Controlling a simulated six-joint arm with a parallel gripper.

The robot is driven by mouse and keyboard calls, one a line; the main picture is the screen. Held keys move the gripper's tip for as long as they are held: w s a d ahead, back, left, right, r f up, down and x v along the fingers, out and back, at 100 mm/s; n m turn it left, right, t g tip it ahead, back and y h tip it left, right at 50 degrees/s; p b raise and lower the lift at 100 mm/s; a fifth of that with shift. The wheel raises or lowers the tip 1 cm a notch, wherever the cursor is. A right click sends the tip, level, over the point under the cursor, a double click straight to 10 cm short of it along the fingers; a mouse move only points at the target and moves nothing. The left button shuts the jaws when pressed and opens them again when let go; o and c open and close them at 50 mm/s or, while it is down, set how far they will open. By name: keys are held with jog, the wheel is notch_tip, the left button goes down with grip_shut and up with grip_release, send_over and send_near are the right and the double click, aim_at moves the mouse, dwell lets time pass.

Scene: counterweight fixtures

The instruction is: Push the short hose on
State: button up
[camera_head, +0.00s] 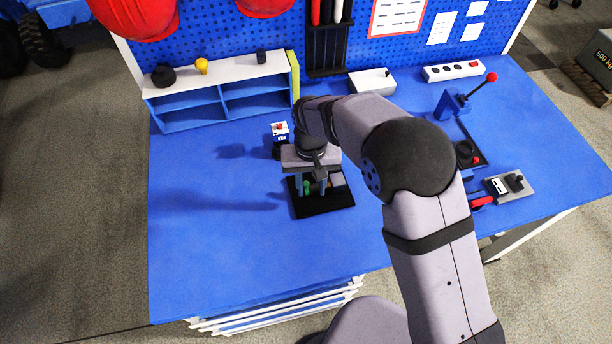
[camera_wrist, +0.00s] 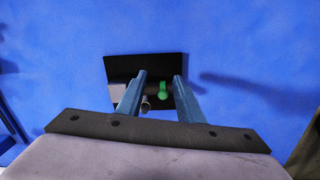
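My gripper (camera_head: 311,188) points down over a black plate (camera_head: 325,207) on the blue bench. In the wrist view its two blue-grey fingers (camera_wrist: 160,79) stand apart with nothing held between them. A small green piece with a rounded end (camera_wrist: 162,89) shows between the fingers, over the plate; it also shows in the head view (camera_head: 306,188). A grey cylinder end (camera_wrist: 146,101) lies beside the left finger, partly hidden. A light grey block (camera_wrist: 118,95) is at the plate's left side. I cannot tell which of these is the short hose.
A blue-and-white shelf (camera_head: 225,85) stands at the back left. A lever fixture with a red knob (camera_head: 455,103) and a grey switch box (camera_head: 508,186) are at right. The bench's left front is clear.

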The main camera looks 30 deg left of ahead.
aim_at(306, 183)
jog(key=w+a+r+m, duration=0.1)
jog(key=a+r+m, duration=0.1)
jog(key=r+m, duration=0.1)
jog(key=w+a+r+m, duration=0.1)
jog(key=r+m, duration=0.1)
jog(key=shift+w+a+r+t+y, duration=0.15)
jog(key=shift+w+a+t+y, duration=0.05)
jog(key=shift+w+t+y, duration=0.15)
jog(key=shift+s+d+m, duration=0.1)
jog(key=shift+d+m, duration=0.1)
jog(key=shift+m, duration=0.7)
jog(key=shift+f+p, duration=1.35)
jog(key=shift+f, duration=2.35)
